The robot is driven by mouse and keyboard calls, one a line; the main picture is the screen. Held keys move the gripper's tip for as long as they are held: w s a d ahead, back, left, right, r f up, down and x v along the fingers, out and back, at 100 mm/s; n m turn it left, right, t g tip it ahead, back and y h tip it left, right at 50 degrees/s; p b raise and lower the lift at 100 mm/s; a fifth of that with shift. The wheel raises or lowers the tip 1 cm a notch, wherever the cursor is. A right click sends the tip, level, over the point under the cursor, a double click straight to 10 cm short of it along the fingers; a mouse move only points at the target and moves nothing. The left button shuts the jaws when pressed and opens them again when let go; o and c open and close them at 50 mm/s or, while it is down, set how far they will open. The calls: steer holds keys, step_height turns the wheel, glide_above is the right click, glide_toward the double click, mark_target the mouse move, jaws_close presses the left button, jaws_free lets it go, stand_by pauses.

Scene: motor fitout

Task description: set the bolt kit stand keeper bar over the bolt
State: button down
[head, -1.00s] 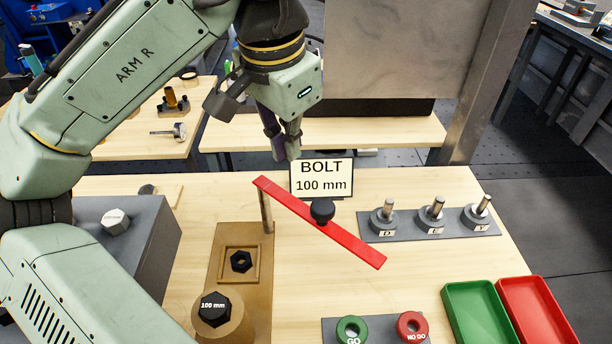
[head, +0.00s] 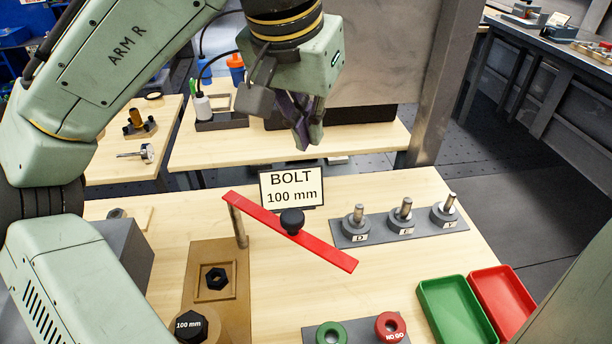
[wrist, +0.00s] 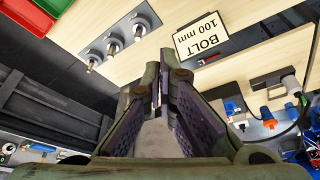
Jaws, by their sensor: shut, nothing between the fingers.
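The keeper bar (head: 325,251) is a long red strip with a black knob (head: 292,221) at its middle. Its far left end sits at the top of a metal post (head: 237,222) on the brown bolt kit stand (head: 202,262), and the bar points away to the right, clear of the bolt. The bolt (head: 190,326), with a black hex head marked 100 mm, stands at the stand's near end, partly cut off by my arm. My gripper (head: 309,143) is shut and empty, raised above and behind the sign. Its closed fingers also show in the wrist view (wrist: 158,90).
The BOLT 100 mm sign (head: 292,187) stands behind the bar. A grey plate (head: 380,236) with several pegged pieces is to the right. Green (head: 430,292) and red (head: 528,308) trays and GO (head: 331,335) and NO GO (head: 390,326) rings are nearer. Bare tabletop lies around the bar.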

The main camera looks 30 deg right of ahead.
mark_target(283, 220)
steer(key=b+x, duration=0.4)
steer(key=x, duration=0.7)
steer(key=s+a, duration=0.2)
steer(key=a, duration=0.1)
steer(key=shift+s+a+r+b, duration=0.15)
steer(key=shift+a+r+b, duration=0.1)
steer(key=shift+a+b, duration=0.1)
steer(key=shift+s+a, duration=0.1)
steer(key=shift+a, duration=0.05)
